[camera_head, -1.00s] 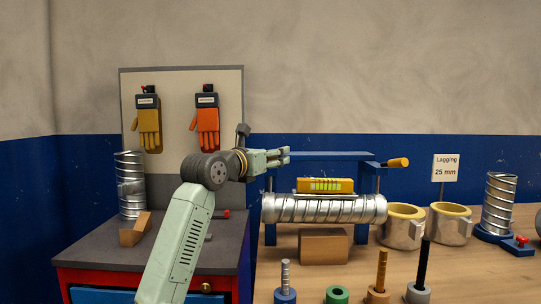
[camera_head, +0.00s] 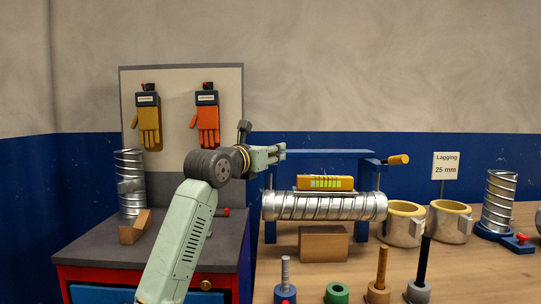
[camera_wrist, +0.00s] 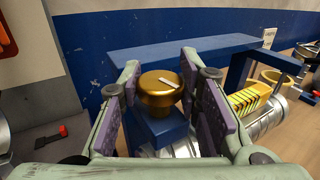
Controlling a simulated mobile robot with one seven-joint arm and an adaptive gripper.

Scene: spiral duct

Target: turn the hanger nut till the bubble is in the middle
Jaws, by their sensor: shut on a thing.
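The hanger nut (camera_wrist: 158,97) is a round brass knob with a white mark on its top, above a blue bracket at the left end of the hanger. My gripper (camera_wrist: 163,101) is shut on it, one purple pad to each side; in the head view my gripper (camera_head: 280,152) hides the nut. The spiral duct (camera_head: 325,207) hangs below, with the yellow level (camera_head: 325,183) lying along its top. The level's green vial shows with dark lines, but it is too small to tell where the bubble sits. The level also shows in the wrist view (camera_wrist: 246,98).
A blue hanger frame (camera_head: 325,155) spans above the duct, with an orange-yellow knob (camera_head: 398,160) at its right. A wooden block (camera_head: 323,244) is under the duct. Lagging shells (camera_head: 449,228) stand right, and several pegs line the front. A grey-topped cabinet (camera_head: 100,250) stands left.

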